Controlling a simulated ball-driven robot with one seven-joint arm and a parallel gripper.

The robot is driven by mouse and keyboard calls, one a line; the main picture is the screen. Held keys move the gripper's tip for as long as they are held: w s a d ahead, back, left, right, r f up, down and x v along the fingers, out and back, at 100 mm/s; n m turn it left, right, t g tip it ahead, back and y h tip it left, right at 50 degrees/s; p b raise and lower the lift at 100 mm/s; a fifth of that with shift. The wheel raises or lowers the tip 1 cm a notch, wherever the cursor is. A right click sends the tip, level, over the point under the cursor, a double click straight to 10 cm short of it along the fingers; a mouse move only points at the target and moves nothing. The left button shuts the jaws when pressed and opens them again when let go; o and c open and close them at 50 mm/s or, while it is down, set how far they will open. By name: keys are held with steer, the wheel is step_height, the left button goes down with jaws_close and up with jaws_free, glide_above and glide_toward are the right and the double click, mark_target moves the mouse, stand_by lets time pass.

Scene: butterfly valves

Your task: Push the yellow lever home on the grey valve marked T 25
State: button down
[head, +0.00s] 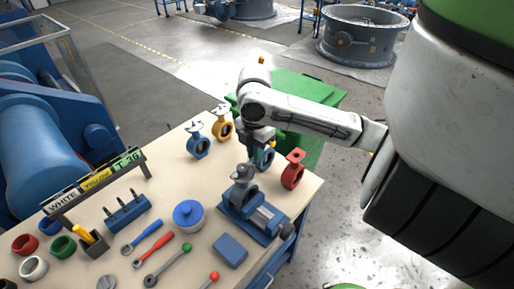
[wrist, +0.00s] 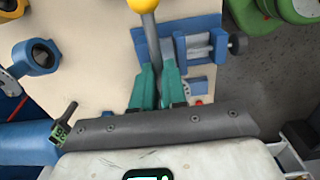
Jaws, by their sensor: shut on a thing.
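My gripper (head: 259,150) is over the bench's far right part. In the wrist view its green fingers (wrist: 157,85) are shut on the grey shaft of the lever (wrist: 149,45), whose yellow ball knob (wrist: 143,5) points away from the palm. A small yellow spot beside the gripper in the head view may be this knob. The grey valve (head: 243,190) sits upright in a blue vise (head: 255,217), below and slightly left of the gripper. Its marking is not legible. The vise also shows in the wrist view (wrist: 190,45); the grey valve cannot be made out there.
A sign rack (head: 97,185) reads WHITE, YELLOW and apparently T 36. Wrenches, a blue-lidded pot (head: 188,213) and rings crowd the front.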

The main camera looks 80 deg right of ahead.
steer(key=c, duration=1.1)
jaws_free()
steer(key=shift+r+p, duration=2.8)
steer(key=shift+r, duration=0.7)
